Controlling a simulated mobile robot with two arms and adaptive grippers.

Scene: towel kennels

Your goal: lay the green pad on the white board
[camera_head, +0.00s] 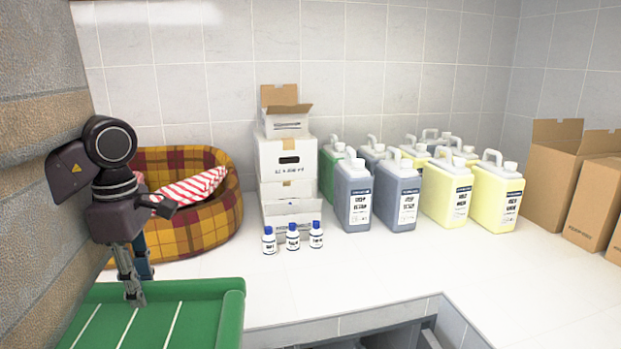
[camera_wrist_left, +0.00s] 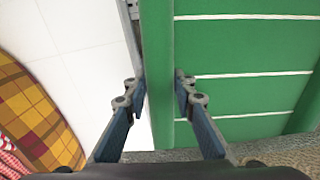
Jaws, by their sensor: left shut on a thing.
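The green pad (camera_head: 196,312) with white stripes is at the lower left in the head view, partly cut off by the frame's bottom. In the left wrist view the green pad (camera_wrist_left: 245,50) fills the right half, and its raised edge runs between my fingers. My left gripper (camera_head: 136,297) is shut on that edge, with one finger on each side (camera_wrist_left: 158,92). I cannot pick out a separate white board from the white worktop. My right gripper is not in view.
A plaid pet bed (camera_head: 190,228) with a red-striped cloth (camera_head: 190,190) stands behind the pad. White boxes (camera_head: 288,160), small bottles (camera_head: 292,238), several jugs (camera_head: 400,195) and brown cartons (camera_head: 552,175) stand along the wall. The white worktop (camera_head: 400,268) is clear in front, with a recess below its front edge.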

